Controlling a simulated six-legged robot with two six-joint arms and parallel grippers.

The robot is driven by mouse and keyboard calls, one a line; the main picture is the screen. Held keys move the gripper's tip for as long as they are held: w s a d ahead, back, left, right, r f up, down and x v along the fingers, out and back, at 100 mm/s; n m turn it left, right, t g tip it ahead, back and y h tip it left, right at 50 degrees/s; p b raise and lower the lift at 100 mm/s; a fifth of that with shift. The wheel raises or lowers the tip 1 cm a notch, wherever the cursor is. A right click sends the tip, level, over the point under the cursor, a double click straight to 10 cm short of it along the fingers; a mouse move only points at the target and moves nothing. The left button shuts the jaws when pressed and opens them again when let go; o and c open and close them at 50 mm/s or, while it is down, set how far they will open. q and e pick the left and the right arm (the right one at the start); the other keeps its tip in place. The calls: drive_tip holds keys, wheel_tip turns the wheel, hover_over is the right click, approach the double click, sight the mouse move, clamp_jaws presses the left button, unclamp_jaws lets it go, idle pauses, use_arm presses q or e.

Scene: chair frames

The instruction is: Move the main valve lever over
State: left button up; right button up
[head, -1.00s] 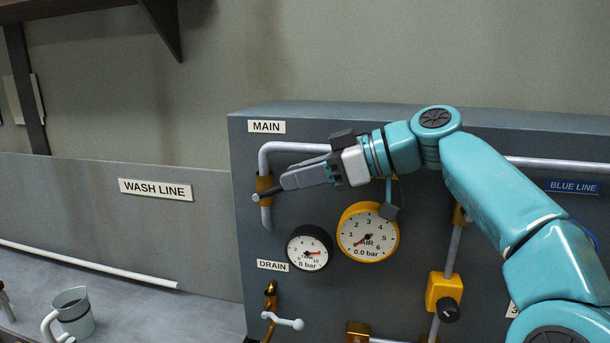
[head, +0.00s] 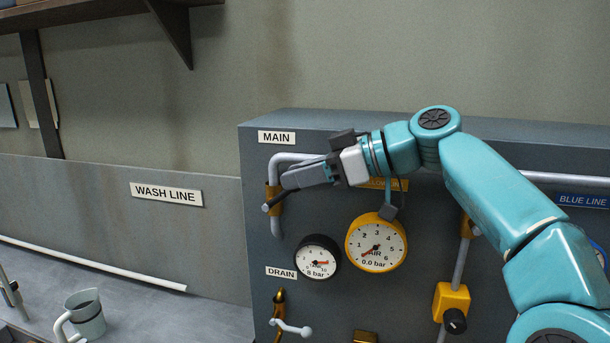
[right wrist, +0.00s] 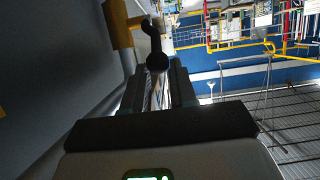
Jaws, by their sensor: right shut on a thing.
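The main valve has a brass body (head: 273,202) on a grey pipe under the MAIN label (head: 277,137). Its dark lever (head: 269,207) runs across the front of the body, up and right toward my right gripper (head: 288,184). That gripper is shut on the lever; its fingers hide part of it. In the right wrist view the lever's dark round end (right wrist: 157,62) shows at the tips of my right gripper (right wrist: 153,78), with the brass body (right wrist: 118,25) up and left. My left gripper is not in view.
A black gauge (head: 317,257) and a yellow AIR gauge (head: 376,243) sit below my right arm. The drain valve (head: 291,327) is under them. A pitcher (head: 85,318) stands on the bench at left. The wall above the panel is clear.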

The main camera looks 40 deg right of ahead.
drive_tip(key=shift+w+a+r, duration=0.5)
drive_tip(key=shift+w+r, duration=0.05)
drive_tip(key=shift+r, duration=0.05)
drive_tip(key=shift+c, duration=0.2)
